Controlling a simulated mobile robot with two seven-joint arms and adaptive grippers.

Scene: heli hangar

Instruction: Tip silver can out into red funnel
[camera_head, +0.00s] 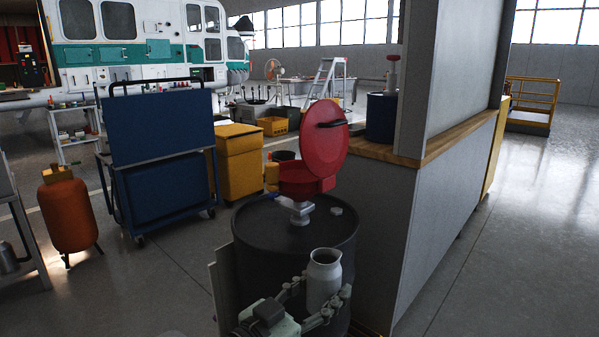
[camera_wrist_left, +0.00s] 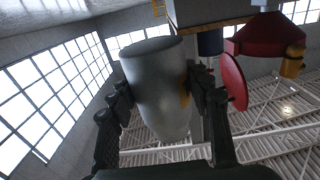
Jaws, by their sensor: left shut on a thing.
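The silver can (camera_head: 323,280) is upright in the head view, in front of the dark drum. My left gripper (camera_head: 318,302) is shut around its body, one finger on each side. In the left wrist view the can (camera_wrist_left: 156,85) fills the middle between the fingers of my left gripper (camera_wrist_left: 158,100). The red funnel (camera_head: 308,180) stands on top of the drum, behind the can and higher than it, with its round red lid (camera_head: 321,141) raised open. The funnel also shows at the upper right of the left wrist view (camera_wrist_left: 266,38). What is inside the can is hidden. My right gripper is not in view.
The dark drum (camera_head: 262,235) stands against a grey partition (camera_head: 372,240) with a wooden ledge (camera_head: 440,147). A blue container (camera_head: 381,117) is on the ledge. A blue cart (camera_head: 160,150), yellow cabinet (camera_head: 240,165) and orange tank (camera_head: 71,212) stand to the left. Floor at right is clear.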

